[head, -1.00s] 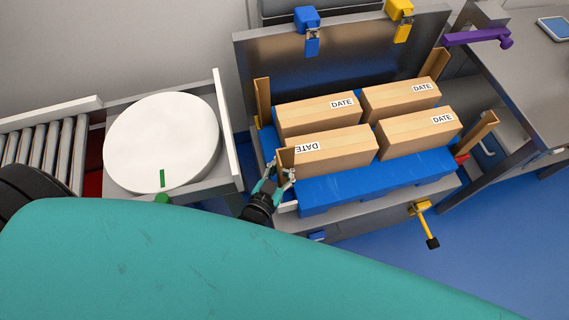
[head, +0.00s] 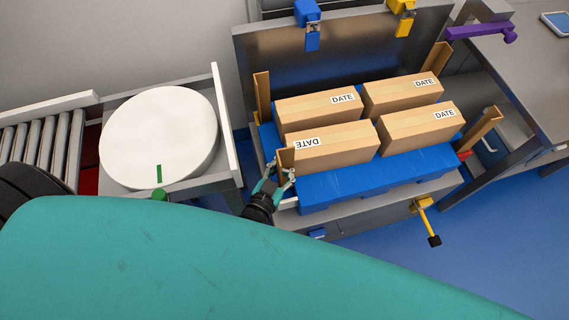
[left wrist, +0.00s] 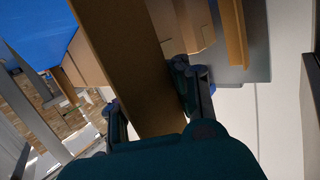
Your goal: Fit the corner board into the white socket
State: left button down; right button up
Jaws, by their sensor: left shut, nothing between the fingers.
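The brown corner board (head: 286,161) stands at the front left corner of the blue pallet (head: 375,178), beside a carton. A small piece of the white socket (head: 290,203) shows below it, partly hidden; I cannot tell whether the board sits in it. My left gripper (head: 279,175) is at the board. In the left wrist view the board (left wrist: 125,60) runs up past the fingers (left wrist: 155,105), which look to be on either side of it. The gripper is shut with nothing held. My right gripper is not in view.
Several cartons (head: 330,147) labelled DATE stand on the pallet. Other corner boards stand at the back left (head: 262,97), back right (head: 439,58) and front right (head: 481,130). A white round turntable (head: 158,135) is at left. A yellow handle (head: 428,220) sticks out in front.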

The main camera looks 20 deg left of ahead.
pick_arm(q)
jog(key=shift+f+b, duration=0.75)
jog(key=shift+f, duration=0.5)
jog(key=c, duration=2)
grip_release()
jog(key=shift+c, duration=0.2)
jog(key=o, duration=1)
jog(key=shift+r, duration=0.1)
jog(key=v, duration=1.2)
jog(key=shift+a+r, duration=0.1)
